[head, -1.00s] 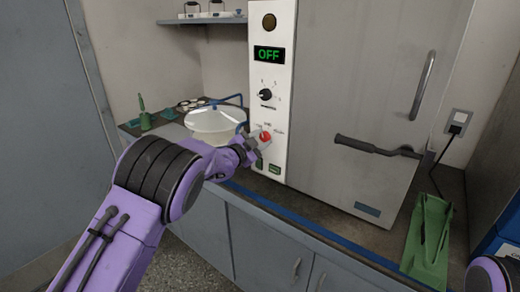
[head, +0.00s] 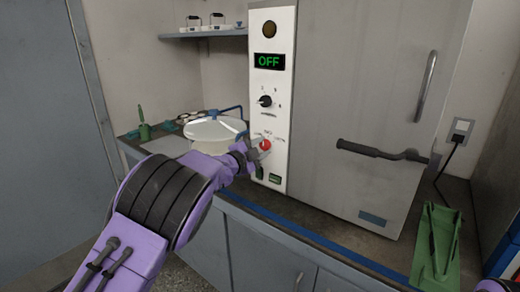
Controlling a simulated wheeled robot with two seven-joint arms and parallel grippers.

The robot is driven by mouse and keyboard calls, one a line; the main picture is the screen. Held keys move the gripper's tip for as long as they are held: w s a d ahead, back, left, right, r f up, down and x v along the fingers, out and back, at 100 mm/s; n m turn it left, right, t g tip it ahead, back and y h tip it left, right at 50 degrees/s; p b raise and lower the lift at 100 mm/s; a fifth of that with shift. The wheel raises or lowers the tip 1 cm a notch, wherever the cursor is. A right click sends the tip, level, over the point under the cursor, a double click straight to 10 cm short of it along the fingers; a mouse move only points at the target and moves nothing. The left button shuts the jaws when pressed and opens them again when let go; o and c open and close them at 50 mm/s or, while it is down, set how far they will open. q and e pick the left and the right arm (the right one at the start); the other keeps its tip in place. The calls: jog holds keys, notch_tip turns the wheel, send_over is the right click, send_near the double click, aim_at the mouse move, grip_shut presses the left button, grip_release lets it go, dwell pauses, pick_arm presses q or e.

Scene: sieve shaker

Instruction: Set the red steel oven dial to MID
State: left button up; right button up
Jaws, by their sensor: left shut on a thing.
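The red dial (head: 265,145) sits low on the white control panel (head: 284,120) of the steel oven (head: 335,90). My left gripper (head: 259,149) is at the dial, with its fingers shut on it. Small labels stand around the dial, but they are too small to read surely, so I cannot tell its setting. A black dial (head: 265,101) sits higher on the panel. The display (head: 269,61) above it reads OFF in green. My right gripper is not in view; only a bit of my right arm shows at the bottom right corner.
A white round vessel (head: 212,132) stands on the counter left of the oven. A green holder (head: 436,246) lies at the counter's right. The oven's dark door handle (head: 380,150) sticks out to the right of the panel. Green buttons (head: 275,179) lie below the dial.

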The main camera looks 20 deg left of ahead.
pick_arm(q)
jog(key=o, duration=1.1)
jog(key=shift+c, duration=0.2)
jog(key=shift+s, duration=0.1)
jog(key=shift+s+a+f, duration=0.1)
jog(key=shift+s+a, duration=0.05)
jog(key=shift+s, duration=0.2)
jog(key=b+v, duration=0.2)
jog(key=v, duration=0.7)
jog(key=shift+s, duration=0.25)
jog(key=shift+a, duration=0.1)
